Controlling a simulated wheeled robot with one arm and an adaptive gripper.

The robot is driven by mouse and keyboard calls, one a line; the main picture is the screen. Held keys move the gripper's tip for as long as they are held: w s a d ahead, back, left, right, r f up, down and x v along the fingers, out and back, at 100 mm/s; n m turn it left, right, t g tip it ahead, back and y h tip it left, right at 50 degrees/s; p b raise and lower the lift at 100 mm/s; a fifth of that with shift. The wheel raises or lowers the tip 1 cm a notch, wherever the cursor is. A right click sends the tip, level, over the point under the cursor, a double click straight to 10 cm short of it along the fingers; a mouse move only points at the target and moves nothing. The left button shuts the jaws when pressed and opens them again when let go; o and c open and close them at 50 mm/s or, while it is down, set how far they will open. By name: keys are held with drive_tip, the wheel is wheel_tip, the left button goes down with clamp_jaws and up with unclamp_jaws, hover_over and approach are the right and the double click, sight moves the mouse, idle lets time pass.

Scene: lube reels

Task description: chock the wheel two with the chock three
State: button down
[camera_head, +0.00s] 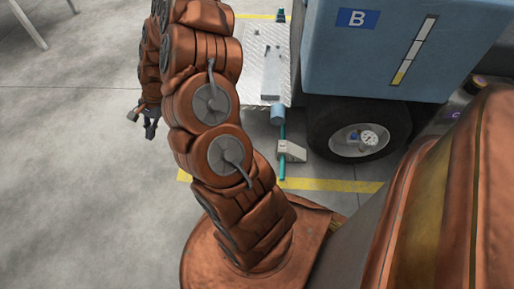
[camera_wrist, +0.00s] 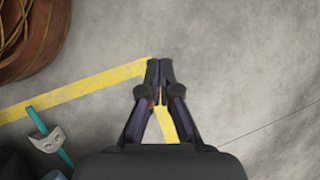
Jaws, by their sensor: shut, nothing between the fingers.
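A pale grey chock (camera_head: 291,151) with a teal bar lies on the floor just left of this wheel. It also shows at lower left in the wrist view (camera_wrist: 48,139). I cannot read a number on either. My gripper (camera_head: 142,123) is well left of the chock, beyond my arm. In the wrist view my gripper (camera_wrist: 160,66) is shut and empty, its tips together over bare floor and the yellow line.
The blue tank (camera_head: 400,50) and a metal tread plate (camera_head: 268,75) stand beside the wheel. A yellow floor line (camera_head: 335,185) runs in front of it. Concrete floor (camera_head: 70,150) at left is clear. White legs (camera_head: 30,25) stand at upper left.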

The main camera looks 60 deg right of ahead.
sight(287, 151)
drive_tip(key=s+d+f+m+h, duration=0.1)
drive_tip(key=s+d+f+m, duration=0.35)
drive_tip(key=d+f, duration=0.35)
drive_tip(key=s+d+f+m+h+p, duration=0.1)
drive_tip(key=s+d+f+m, duration=0.2)
drive_tip(key=s+d+f, duration=0.35)
drive_tip(key=s+d+f+m+h, duration=0.1)
drive_tip(key=s+d+f+m, duration=0.25)
drive_tip(key=d+f, duration=0.55)
drive_tip(key=s+d+f+m+g+h, duration=0.15)
drive_tip(key=s+d+f+m, duration=0.25)
drive_tip(key=s+d, duration=0.75)
drive_tip(key=shift+h, duration=0.25)
drive_tip(key=f+b, duration=0.2)
drive_tip(key=f, duration=0.1)
drive_tip(key=f+b, duration=0.2)
drive_tip(key=f, duration=0.2)
drive_tip(key=s+a+f+b, duration=0.1)
drive_tip(key=f+b, duration=0.1)
drive_tip(key=f, duration=0.1)
drive_tip(key=shift+a+f, duration=0.1)
drive_tip(key=shift+f, duration=0.05)
drive_tip(key=shift+s+d+b, duration=0.2)
drive_tip(key=shift+s+d, duration=0.05)
drive_tip(key=shift+s, duration=0.25)
drive_tip(key=shift+s+d+b, duration=0.2)
drive_tip(key=shift+s, duration=0.3)
drive_tip(key=shift+s+d, duration=0.35)
drive_tip(key=shift+s, duration=0.5)
